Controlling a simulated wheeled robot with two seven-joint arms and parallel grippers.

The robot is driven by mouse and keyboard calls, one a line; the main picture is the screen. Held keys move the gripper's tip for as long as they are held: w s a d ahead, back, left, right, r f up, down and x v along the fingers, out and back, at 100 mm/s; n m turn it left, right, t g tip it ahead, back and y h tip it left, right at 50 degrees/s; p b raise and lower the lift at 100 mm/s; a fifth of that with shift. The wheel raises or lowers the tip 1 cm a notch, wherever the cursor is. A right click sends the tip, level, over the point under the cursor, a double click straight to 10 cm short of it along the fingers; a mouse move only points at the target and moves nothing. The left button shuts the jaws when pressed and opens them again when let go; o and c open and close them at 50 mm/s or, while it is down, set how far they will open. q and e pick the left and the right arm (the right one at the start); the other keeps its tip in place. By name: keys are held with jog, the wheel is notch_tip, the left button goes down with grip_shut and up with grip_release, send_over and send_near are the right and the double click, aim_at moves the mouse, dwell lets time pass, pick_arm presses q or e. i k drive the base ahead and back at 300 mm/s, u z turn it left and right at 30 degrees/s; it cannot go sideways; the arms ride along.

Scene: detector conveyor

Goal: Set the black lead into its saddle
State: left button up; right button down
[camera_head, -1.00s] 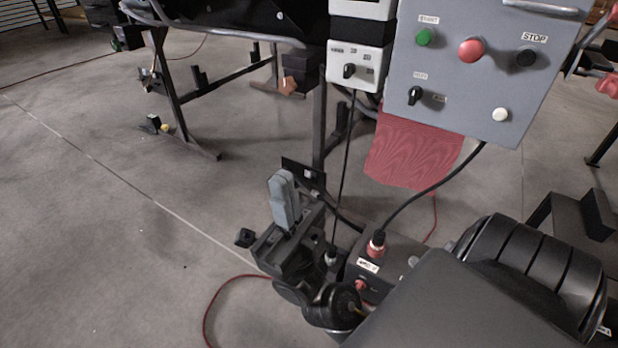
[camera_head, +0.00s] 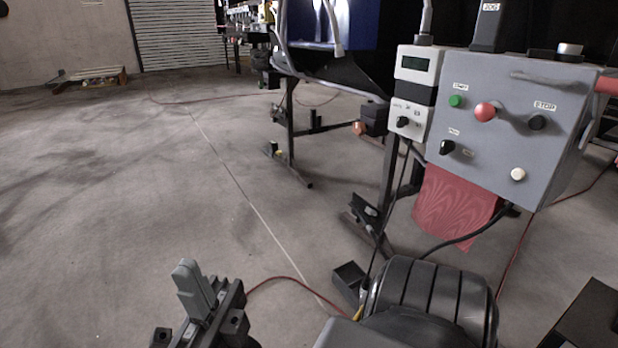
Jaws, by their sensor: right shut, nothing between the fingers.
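A black lead (camera_head: 460,241) hangs from the underside of the grey control box (camera_head: 510,130) and curves down left behind a dark ribbed part of my arm. A second black cable (camera_head: 386,225) drops from the white switch box (camera_head: 409,118). A dark bracket (camera_head: 364,207) sits low by the stand leg; I cannot tell whether it is the saddle. The lower ends of both cables are hidden. My right gripper (camera_head: 187,268) is at the lower left, its grey fingers together and empty, well apart from the lead. My left gripper is out of view.
A red cloth or flap (camera_head: 455,207) hangs under the control box. A small dark box (camera_head: 349,277) is on the floor beside my arm. A red cable (camera_head: 285,279) runs across the floor. A dark block (camera_head: 590,320) stands lower right.

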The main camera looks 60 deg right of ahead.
aim_at(368, 227)
jog(key=u, duration=0.25)
jog(key=k, duration=0.35)
jog(key=u, duration=0.1)
jog(key=i, duration=1.25)
jog(key=z, duration=1.4)
jog(key=i, duration=0.95)
jog(key=z, duration=1.1)
